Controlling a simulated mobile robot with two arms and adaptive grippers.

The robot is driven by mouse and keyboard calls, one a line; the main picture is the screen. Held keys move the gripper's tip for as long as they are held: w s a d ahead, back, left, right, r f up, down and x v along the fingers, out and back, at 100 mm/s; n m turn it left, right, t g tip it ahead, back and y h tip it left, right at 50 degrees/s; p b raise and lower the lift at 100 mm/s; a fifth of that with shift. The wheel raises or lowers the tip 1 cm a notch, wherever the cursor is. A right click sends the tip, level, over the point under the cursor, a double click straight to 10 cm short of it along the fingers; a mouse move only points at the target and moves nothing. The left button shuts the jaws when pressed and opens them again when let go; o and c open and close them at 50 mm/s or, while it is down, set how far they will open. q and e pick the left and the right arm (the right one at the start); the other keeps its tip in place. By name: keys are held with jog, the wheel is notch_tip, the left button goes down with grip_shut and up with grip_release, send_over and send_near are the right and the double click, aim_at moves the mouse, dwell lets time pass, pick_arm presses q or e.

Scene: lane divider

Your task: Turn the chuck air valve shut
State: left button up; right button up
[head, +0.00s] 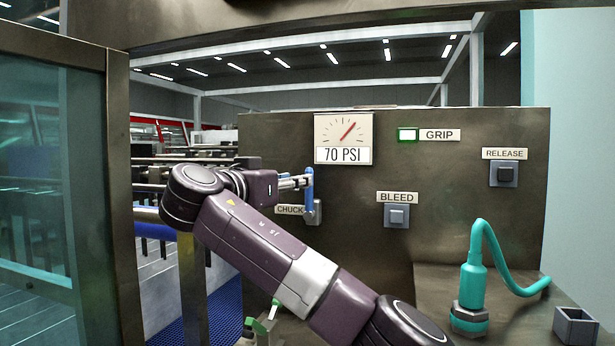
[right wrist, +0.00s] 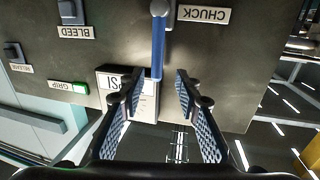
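The chuck air valve has a blue lever (head: 309,185) that stands upright from a grey body (head: 317,212), beside the CHUCK label (head: 289,210) on the panel. My right gripper (head: 296,182) is at the lever from the left in the head view. In the right wrist view, which is upside down, my right gripper (right wrist: 160,88) is open, with one finger on each side of the blue lever's (right wrist: 158,48) free end. Gaps show between fingers and lever. The gauge (head: 343,138) reads 70 PSI. My left gripper is not in view.
The panel (head: 460,190) also carries a lit green GRIP lamp (head: 408,135), a BLEED button (head: 397,216) and a RELEASE button (head: 504,174). A teal hose tool (head: 472,285) stands on a ledge at right, near a small grey box (head: 575,326). A framed glass panel (head: 45,180) stands at left.

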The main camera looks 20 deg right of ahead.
aim_at(309, 173)
jog(key=d+p, duration=0.1)
jog(key=w+d+r+p, duration=0.1)
jog(key=shift+w+d+p, duration=0.2)
jog(key=shift+d+p, duration=0.05)
jog(key=shift+p, duration=0.05)
jog(key=w+d+p, duration=0.1)
jog(key=w+d+f, duration=0.1)
jog(key=w, duration=0.1)
jog(key=shift+d+p, duration=0.25)
jog(key=shift+p, duration=0.1)
jog(key=shift+r, duration=0.1)
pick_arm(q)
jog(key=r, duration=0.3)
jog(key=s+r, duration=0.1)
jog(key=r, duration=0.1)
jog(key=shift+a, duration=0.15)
pick_arm(e)
grip_shut()
